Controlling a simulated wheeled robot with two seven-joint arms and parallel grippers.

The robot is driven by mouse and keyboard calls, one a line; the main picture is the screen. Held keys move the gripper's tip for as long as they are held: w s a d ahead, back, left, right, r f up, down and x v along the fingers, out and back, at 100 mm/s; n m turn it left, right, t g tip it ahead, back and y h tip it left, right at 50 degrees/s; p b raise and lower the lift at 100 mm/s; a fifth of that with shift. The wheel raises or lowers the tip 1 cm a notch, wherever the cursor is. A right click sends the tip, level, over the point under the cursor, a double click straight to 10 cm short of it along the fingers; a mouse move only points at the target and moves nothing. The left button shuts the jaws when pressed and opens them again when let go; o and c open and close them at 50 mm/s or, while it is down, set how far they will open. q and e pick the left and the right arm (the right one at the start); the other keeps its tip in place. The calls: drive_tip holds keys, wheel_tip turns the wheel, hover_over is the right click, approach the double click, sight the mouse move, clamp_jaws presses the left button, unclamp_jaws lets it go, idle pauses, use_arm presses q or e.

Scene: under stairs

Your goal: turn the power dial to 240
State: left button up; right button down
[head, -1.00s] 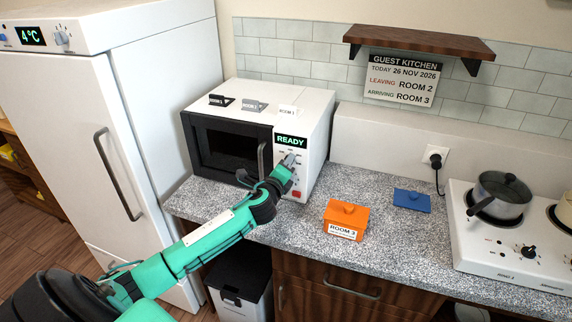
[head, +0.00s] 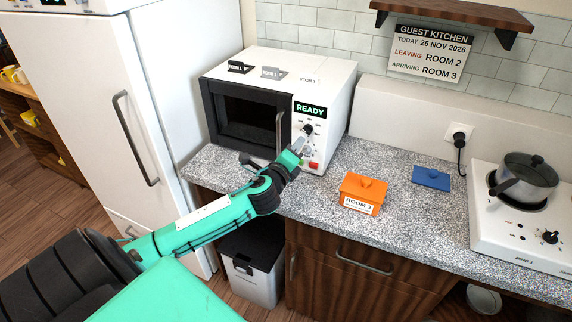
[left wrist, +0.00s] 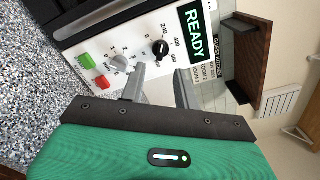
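The white microwave (head: 333,105) stands on the speckled counter, with a lit READY display (head: 310,111) on its control panel. The power dial is the black knob (left wrist: 160,50) with 240, 400 and higher marks around it in the left wrist view. I cannot tell exactly where it points. My left gripper (head: 302,146) is in front of the panel. In the left wrist view its two fingers (left wrist: 160,75) are spread apart with nothing between them, and the black knob shows just beyond the gap. A lighter knob (left wrist: 120,63) sits beside it. My right gripper is not in view.
Green (left wrist: 88,60) and red (left wrist: 102,82) buttons are on the panel near the lighter knob. The microwave door handle (head: 280,133) is left of the gripper. An orange box (head: 362,190), a blue lid-like item (head: 431,178) and a hob with a pot (head: 527,178) are to the right.

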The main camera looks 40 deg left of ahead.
use_arm(q)
drive_tip(key=b+v, duration=0.1)
drive_tip(key=v, duration=0.5)
drive_tip(key=shift+s+d, duration=0.1)
idle(0.4)
